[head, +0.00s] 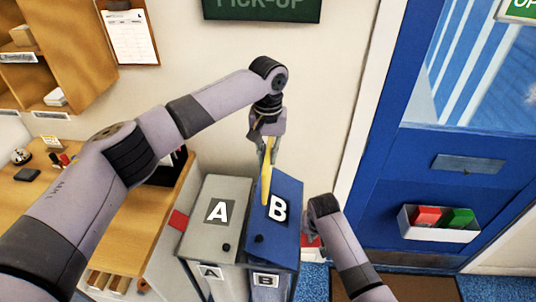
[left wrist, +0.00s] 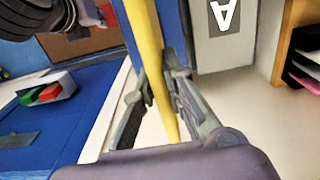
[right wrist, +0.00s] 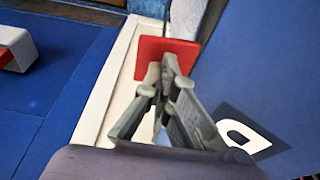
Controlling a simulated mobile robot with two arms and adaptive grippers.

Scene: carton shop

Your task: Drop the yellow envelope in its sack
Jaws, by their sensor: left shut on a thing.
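The yellow envelope (head: 266,172) hangs nearly upright and edge-on from my left gripper (head: 268,140), which is shut on it. It also shows between the left fingers in the left wrist view (left wrist: 150,60). In the head view its lower end overlaps the blue panel marked B (head: 283,190); I cannot tell whether it touches. Beside B stands the grey panel marked A (head: 214,190). Both have a dark knob near the front edge. My right gripper (right wrist: 163,72) is shut, its tips in front of a red plate (right wrist: 180,52) beside the blue B panel; contact is unclear. Any sack inside is hidden.
A wooden desk (head: 130,205) and shelves (head: 70,45) stand at the left. A blue door (head: 390,170) at the right carries a white tray (head: 437,234) with red and green items. Another red plate (head: 178,220) sits left of A.

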